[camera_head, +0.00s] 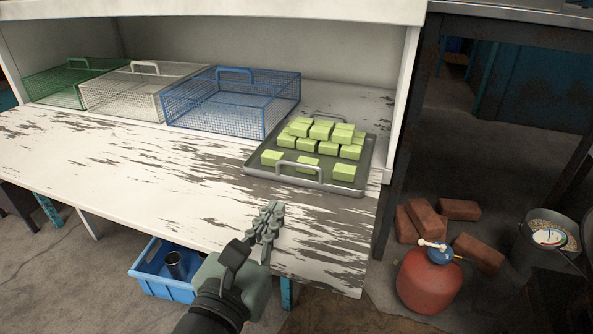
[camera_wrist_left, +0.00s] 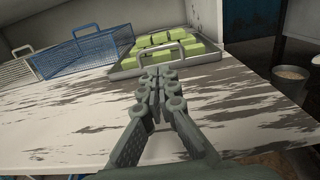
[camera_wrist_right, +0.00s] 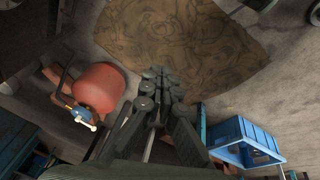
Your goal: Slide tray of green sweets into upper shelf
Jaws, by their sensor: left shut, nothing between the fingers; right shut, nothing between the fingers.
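A grey metal tray (camera_head: 257,172) with a handle at its front and another at its back carries several light green blocks, the sweets (camera_head: 321,131). It rests on the worn white tabletop at the right end, partly under the upper board. My left gripper (camera_head: 268,213) is shut and empty, in front of the tray and apart from its front handle (camera_head: 300,168). In the left wrist view the tray (camera_wrist_left: 125,69) lies beyond the closed fingers. My right gripper (camera_wrist_right: 160,80) is shut and empty over the floor, seen only in its wrist view.
Blue (camera_head: 232,100), white (camera_head: 136,90) and green (camera_head: 66,82) wire baskets stand left of the tray. The white tabletop (camera_head: 130,165) in front is clear. A blue crate (camera_head: 163,286) is below. Bricks (camera_head: 420,220), a red canister (camera_head: 430,280) and a bucket (camera_head: 540,255) stand right.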

